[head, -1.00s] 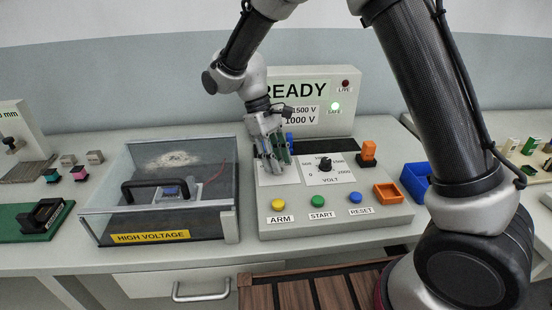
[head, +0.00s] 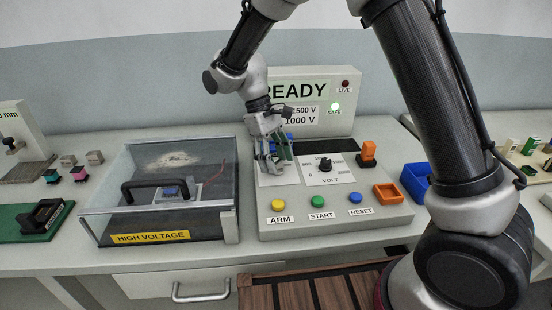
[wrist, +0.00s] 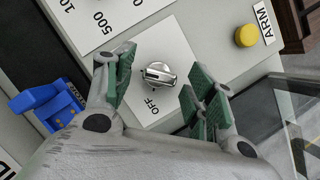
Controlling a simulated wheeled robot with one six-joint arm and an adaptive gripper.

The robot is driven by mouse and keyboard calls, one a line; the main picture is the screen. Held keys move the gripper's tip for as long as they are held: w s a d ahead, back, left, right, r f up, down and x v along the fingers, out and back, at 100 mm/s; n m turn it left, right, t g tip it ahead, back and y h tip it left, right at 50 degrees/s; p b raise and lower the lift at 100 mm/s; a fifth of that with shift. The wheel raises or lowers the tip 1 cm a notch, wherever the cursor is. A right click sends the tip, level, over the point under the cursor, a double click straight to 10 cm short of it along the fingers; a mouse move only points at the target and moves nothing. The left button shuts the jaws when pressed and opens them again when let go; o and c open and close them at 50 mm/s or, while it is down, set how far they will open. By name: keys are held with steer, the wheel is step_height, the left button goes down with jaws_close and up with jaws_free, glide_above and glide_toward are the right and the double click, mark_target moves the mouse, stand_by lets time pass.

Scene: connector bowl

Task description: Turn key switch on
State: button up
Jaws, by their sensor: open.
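The key switch is a round silver knob (wrist: 158,74) on a white plate marked OFF, seen in the wrist view between my fingers. My gripper (wrist: 165,88) is open, with a green-padded finger on each side of the knob and a gap on both sides. In the head view my gripper (head: 273,160) is over the left part of the grey control panel (head: 335,215) and hides the knob. The green SAFE lamp (head: 335,107) is lit and the LIVE lamp (head: 345,84) looks dark red.
A blue connector (wrist: 48,105) stands close beside my left finger in the wrist view. The clear high-voltage box (head: 165,190) is left of the panel. The yellow ARM button (head: 278,204) and the black VOLT dial (head: 325,164) are nearby.

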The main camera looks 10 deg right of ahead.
steer(key=v, duration=1.2)
steer(key=s+d+r+m+t+y, duration=0.1)
steer(key=s+d+r+m+t, duration=0.1)
steer(key=s+d, duration=0.5)
steer(key=s+d+r+m+t+y, duration=0.1)
steer(key=s+d+r+m+t, duration=0.2)
steer(key=s+d, duration=0.5)
steer(key=s+d+r+m+t+y, duration=0.1)
steer(key=s+d, duration=0.6)
steer(key=d, duration=1)
steer(key=r+m+t, duration=0.1)
steer(key=m, duration=0.1)
steer(key=shift+s+r+m+t, duration=0.3)
steer(key=shift+s+m, duration=0.05)
steer(key=shift+m, duration=0.05)
